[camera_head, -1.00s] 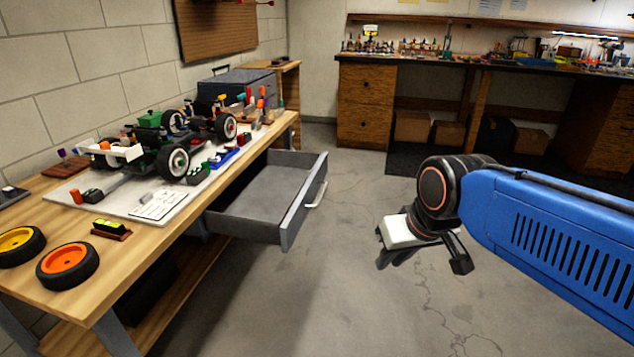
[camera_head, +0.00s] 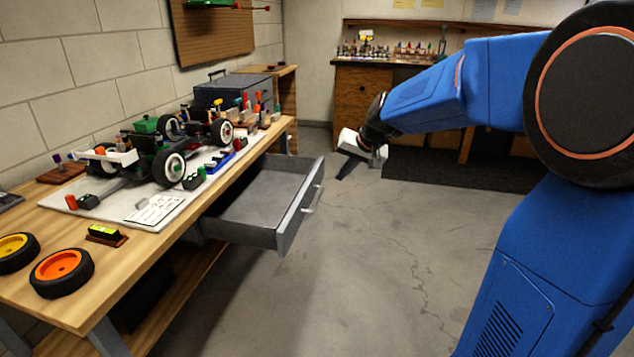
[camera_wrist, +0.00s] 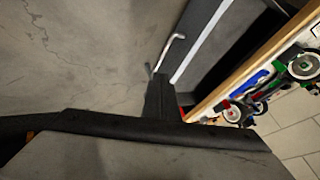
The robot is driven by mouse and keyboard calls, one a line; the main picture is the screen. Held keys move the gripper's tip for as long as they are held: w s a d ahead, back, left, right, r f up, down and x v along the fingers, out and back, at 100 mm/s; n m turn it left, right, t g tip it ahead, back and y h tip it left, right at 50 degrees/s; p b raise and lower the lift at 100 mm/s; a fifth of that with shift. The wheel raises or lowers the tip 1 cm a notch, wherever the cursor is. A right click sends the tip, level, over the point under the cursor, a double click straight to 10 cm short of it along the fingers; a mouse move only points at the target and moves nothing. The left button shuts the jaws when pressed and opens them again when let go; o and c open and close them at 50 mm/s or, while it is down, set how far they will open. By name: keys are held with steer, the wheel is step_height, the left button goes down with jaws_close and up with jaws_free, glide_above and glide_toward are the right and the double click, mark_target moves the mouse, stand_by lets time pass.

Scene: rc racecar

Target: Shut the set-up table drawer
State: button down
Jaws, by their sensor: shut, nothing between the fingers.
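The grey set-up table drawer (camera_head: 265,195) stands pulled out from under the wooden table, open and empty. Its front panel carries a pale bar handle (camera_head: 312,199), which also shows in the wrist view (camera_wrist: 171,48). My gripper (camera_head: 345,172) is shut and empty. In the head view it appears to the right of the drawer front, beyond its far corner, pointing down and left. In the wrist view the dark fingers (camera_wrist: 160,95) overlap the area just below the handle; I cannot tell whether they touch the drawer.
The wooden table (camera_head: 100,215) bears an RC car (camera_head: 160,145) on a white board, two loose wheels (camera_head: 62,272) and a grey toolbox (camera_head: 235,90). Bare concrete floor (camera_head: 350,270) lies in front of the drawer. A wooden workbench (camera_head: 360,98) stands at the back.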

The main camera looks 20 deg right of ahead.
steer(key=w+d+f, duration=0.1)
steer(key=w+d, duration=0.1)
steer(key=w, duration=0.3)
glide_toward(311, 188)
step_height(311, 188, down, 4)
steer(key=w, duration=0.1)
steer(key=shift+w+a+r+m+t, duration=0.25)
steer(key=shift+w+a+m+t, duration=0.05)
steer(key=shift+w+a+m, duration=0.15)
steer(key=shift+a, duration=0.1)
steer(key=w+a, duration=0.5)
steer(key=a, duration=0.4)
steer(key=w+a, duration=0.6)
steer(key=a, duration=0.4)
steer(key=shift+a, duration=0.15)
steer(key=shift+w, duration=0.1)
